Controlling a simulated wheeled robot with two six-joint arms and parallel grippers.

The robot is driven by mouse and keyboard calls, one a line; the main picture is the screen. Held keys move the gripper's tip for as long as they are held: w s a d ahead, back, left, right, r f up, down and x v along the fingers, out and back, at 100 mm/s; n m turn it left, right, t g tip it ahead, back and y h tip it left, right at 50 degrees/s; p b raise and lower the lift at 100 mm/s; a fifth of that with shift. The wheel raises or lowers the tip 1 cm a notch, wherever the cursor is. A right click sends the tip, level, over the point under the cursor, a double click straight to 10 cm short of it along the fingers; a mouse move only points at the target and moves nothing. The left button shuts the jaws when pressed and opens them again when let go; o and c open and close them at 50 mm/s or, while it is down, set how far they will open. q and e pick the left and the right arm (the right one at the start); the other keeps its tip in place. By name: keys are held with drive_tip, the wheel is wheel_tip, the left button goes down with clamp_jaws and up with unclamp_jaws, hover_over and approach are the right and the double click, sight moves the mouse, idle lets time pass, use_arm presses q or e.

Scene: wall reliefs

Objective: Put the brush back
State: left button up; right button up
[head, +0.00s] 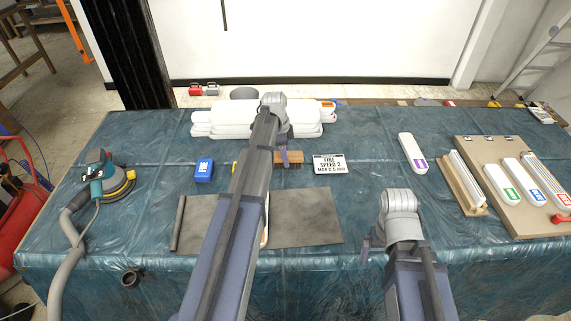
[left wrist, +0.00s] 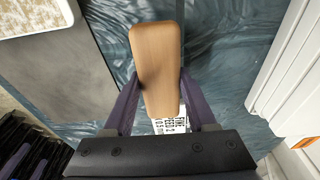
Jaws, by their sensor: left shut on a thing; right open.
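The brush (head: 292,158) has a pale wooden back and darker bristles below it. It is just left of the white label card in the head view. In the left wrist view its wooden back (left wrist: 155,55) runs between the purple fingers. My left gripper (head: 283,157) is shut on the brush; its fingers (left wrist: 158,90) press on both long sides. I cannot tell whether the bristles touch the table. My right gripper (head: 368,247) is open and empty at the table's front edge; its fingers are partly hidden.
The label card (head: 328,164) stands close to the brush. A white relief (head: 212,123) lies behind, a grey mat (head: 310,217) in front. A blue block (head: 204,170) and sander (head: 105,180) are left. White long blocks (head: 412,153) and a board (head: 513,215) are right.

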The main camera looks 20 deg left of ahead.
sight(280, 155)
use_arm(q)
drive_tip(key=shift+f+b, duration=0.95)
drive_tip(key=shift+f, duration=0.45)
drive_tip(key=shift+f, duration=0.15)
drive_tip(key=o, duration=1.3)
drive_tip(key=r+p, duration=0.4)
drive_tip(key=a+r+p, duration=0.1)
drive_tip(key=r+p, duration=0.7)
drive_tip(key=shift+s+a+r, duration=0.15)
drive_tip(key=shift+s+a, duration=0.15)
drive_tip(key=shift+s, duration=0.1)
